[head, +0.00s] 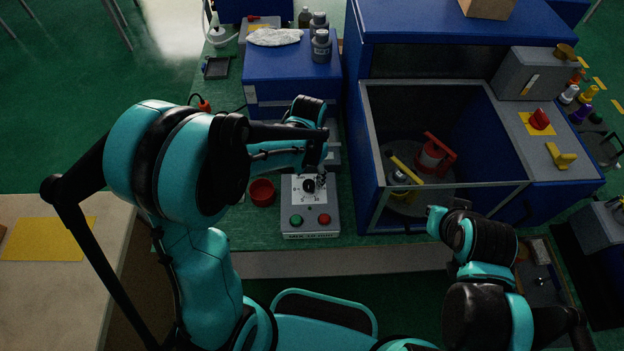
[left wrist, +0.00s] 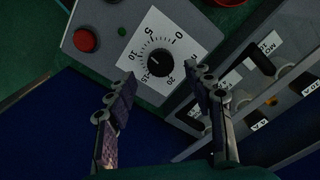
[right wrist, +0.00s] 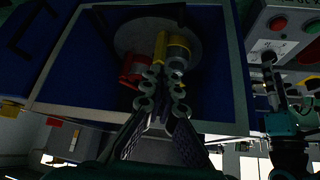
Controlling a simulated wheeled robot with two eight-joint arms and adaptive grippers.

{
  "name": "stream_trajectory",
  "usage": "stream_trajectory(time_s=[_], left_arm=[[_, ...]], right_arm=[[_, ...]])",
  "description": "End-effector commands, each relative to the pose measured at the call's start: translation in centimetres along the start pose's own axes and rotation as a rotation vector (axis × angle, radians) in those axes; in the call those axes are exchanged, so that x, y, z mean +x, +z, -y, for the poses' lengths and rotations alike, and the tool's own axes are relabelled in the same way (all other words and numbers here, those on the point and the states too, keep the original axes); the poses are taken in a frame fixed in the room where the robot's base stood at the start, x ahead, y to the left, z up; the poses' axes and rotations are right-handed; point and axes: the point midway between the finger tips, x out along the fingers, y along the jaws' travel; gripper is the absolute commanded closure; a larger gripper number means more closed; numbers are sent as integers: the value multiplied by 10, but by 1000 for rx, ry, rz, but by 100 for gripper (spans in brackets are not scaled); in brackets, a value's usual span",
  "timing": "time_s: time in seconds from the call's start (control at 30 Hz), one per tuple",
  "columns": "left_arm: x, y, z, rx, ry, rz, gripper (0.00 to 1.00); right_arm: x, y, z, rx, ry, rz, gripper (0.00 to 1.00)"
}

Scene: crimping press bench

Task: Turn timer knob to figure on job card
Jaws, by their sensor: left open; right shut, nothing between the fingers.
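The timer box (head: 311,226) stands on the green bench, with a black knob (head: 308,186) on a white dial above a green and a red button. In the left wrist view the knob (left wrist: 160,63) sits on a dial numbered 0 to 20. Its pointer is too dark to read surely. My left gripper (head: 321,166) is open, just behind the knob in the head view; in its wrist view the fingertips (left wrist: 162,78) lie either side of the knob, seemingly apart from it. My right gripper (right wrist: 160,82) is shut and empty before the press enclosure. I cannot identify the job card.
The blue press enclosure (head: 442,110) stands right of the timer, with a red and a yellow-topped fixture inside. A red cup (head: 262,191) is close left of the timer. A blue cabinet (head: 290,75) with bottles stands behind. Labelled compartments (left wrist: 262,60) show beside the timer.

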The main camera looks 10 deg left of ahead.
Motion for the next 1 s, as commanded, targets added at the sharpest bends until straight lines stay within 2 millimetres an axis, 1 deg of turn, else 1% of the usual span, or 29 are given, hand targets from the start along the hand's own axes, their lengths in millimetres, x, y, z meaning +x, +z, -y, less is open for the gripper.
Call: stream_trajectory(time_s=[0.03,0.2,0.33,0.53,0.57,0.6,0.67,0.7,0.73,0.77,1.0], left_arm=[[11,0,0,0,0,0,47],[29,0,0,-1,0,-1,47],[33,0,0,-1,0,-1,47],[33,0,0,-1,0,-1,47],[33,0,0,-1,0,-1,50],[33,0,0,-1,0,-1,60],[33,0,0,-1,0,-1,76],[33,0,0,-1,0,-1,87],[33,0,0,-1,0,-1,95],[33,0,0,-1,0,-1,97],[33,0,0,-13,0,-1,97]], right_arm=[[5,3,0,0,0,0,100],[10,7,0,0,0,0,100],[11,7,0,0,0,0,100],[10,7,0,0,0,0,100],[10,7,0,0,0,0,100],[10,7,0,0,0,0,100],[10,7,0,0,0,0,100],[10,7,0,0,0,0,100],[10,7,0,0,0,0,100],[10,7,0,0,0,0,100],[10,7,0,0,0,0,100]])
